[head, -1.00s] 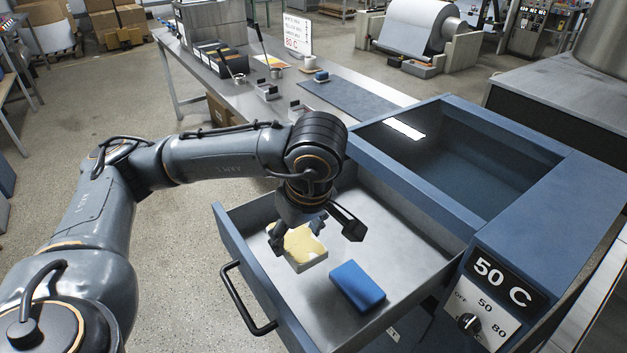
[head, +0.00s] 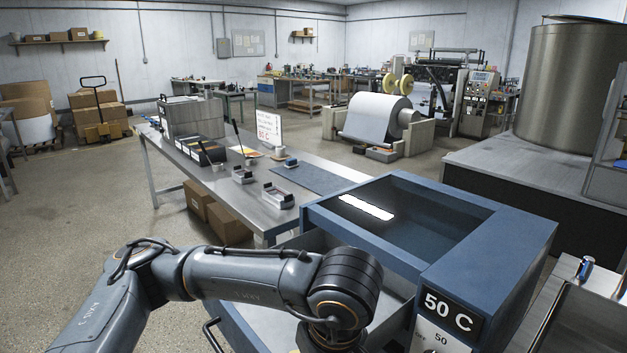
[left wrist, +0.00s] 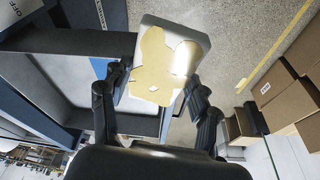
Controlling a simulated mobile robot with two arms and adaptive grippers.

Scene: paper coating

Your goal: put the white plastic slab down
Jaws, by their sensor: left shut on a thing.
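The white plastic slab (left wrist: 150,28), with a glossy yellow coating over much of its face, is between the fingers of my left gripper (left wrist: 155,105) in the left wrist view. The gripper is shut on it. The slab looks held above the drawer, with the floor behind part of it. In the head view my left arm reaches over the open drawer (head: 397,300). The gripper and slab are below the picture's bottom edge there. My right gripper is in neither view.
The blue heater cabinet (head: 500,262), marked 50 C, stands right of the arm. Behind is a long steel table (head: 222,182) with a dark mat (head: 310,178), black holders (head: 278,196) and a sign (head: 268,128). The table has bare room at its near end.

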